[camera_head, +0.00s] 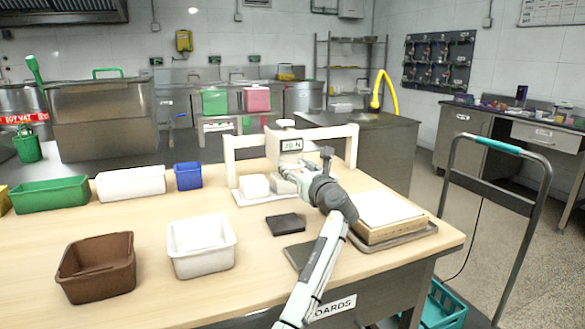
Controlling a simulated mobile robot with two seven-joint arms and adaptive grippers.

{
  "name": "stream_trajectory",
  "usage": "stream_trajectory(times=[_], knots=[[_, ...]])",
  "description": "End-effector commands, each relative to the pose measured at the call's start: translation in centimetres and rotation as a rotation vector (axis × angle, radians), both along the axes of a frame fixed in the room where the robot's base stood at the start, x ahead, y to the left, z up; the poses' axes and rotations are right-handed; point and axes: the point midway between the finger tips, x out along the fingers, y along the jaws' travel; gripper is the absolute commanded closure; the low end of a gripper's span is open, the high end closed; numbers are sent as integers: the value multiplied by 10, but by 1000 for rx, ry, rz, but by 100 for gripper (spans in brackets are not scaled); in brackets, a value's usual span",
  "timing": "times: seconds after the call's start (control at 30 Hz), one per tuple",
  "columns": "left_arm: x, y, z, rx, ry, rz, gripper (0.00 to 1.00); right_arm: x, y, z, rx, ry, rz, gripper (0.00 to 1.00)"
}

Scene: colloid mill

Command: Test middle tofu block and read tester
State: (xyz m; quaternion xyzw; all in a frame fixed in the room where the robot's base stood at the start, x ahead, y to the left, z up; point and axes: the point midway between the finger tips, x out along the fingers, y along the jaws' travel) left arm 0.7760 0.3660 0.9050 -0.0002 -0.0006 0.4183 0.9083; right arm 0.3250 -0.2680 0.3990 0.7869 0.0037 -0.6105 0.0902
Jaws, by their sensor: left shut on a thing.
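The tester (241,143) is a pale frame standing at the back of the wooden table, with a round knob on top. Its small display (292,145) shows a number ending in "0 N"; the first digit is hard to read. Below it, white tofu blocks stand on a white board: a left block (255,185) and another block (282,185) beside it, partly covered by my gripper. Anything farther right is hidden. My left gripper (296,177) reaches in under the tester beside that second block. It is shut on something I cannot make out. My right gripper is not in view.
A brown bin (97,268) and a white bin (201,247) stand at the front left. Green (50,194), white (130,184) and blue (187,176) bins stand behind.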

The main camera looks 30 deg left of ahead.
Motion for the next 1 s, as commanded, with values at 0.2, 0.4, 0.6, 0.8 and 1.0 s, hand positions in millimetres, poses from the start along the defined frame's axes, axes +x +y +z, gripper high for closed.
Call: stream_trajectory(times=[0.2, 0.4, 0.6, 0.8, 1.0], knots=[[-1, 2, 0, 0, 1, 3, 42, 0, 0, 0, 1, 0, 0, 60], [-1, 0, 0, 0, 1, 2, 42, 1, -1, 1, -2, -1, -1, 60], [-17, -19, -1, 0, 1, -1, 42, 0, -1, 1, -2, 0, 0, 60], [-45, -52, -1, -2, 1, 0, 42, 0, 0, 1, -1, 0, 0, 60], [-68, -78, -1, -2, 1, 2, 42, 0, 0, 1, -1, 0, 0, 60]])
